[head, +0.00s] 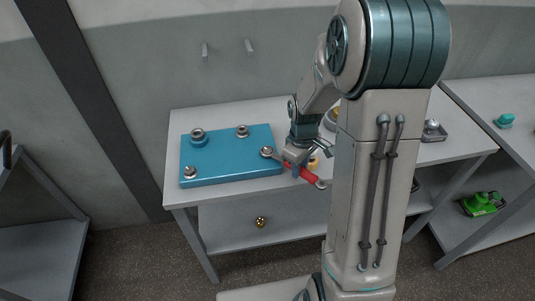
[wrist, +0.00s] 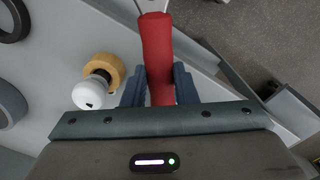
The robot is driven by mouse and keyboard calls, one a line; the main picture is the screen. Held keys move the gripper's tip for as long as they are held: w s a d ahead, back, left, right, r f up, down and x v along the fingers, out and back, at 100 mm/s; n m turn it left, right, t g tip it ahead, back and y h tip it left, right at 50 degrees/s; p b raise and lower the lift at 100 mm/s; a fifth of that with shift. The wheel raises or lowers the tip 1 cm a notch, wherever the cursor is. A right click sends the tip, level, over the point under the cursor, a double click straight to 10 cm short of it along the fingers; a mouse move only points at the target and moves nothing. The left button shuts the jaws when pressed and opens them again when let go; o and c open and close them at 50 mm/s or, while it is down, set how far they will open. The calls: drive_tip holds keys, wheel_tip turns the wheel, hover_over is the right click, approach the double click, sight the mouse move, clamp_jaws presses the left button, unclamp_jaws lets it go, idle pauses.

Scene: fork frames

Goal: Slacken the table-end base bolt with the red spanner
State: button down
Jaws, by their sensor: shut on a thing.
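A blue base plate (head: 222,160) lies on the left part of the table, with bolts near its corners: back left (head: 197,134), back middle (head: 242,131), front left (head: 190,172) and right end (head: 266,152). The red spanner (head: 310,176) reaches from the right-end bolt out past the plate. Its far jaw appears at that bolt; I cannot tell whether it is seated around it. My gripper (head: 291,167) is shut on the red handle, which also shows between the fingers in the wrist view (wrist: 158,60). The spanner's near metal end is at the top there; the plate and bolts are out of that view.
A yellow ring (head: 314,161) lies close beside my gripper; a tan ring and white knob (wrist: 92,94) show left of the fingers in the wrist view. A green object (head: 483,203) sits on a lower shelf.

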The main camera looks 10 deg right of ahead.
drive_tip(key=shift+s+a+m, duration=0.15)
drive_tip(key=shift+a+m, duration=0.15)
drive_tip(key=shift+a, duration=0.05)
drive_tip(key=c, duration=1.9)
unclamp_jaws()
drive_tip(key=shift+c, duration=0.2)
clamp_jaws()
drive_tip(key=shift+s+a, duration=0.15)
drive_tip(key=shift+s, duration=0.05)
drive_tip(key=shift+r+p, duration=0.55)
drive_tip(key=shift+r, duration=0.65)
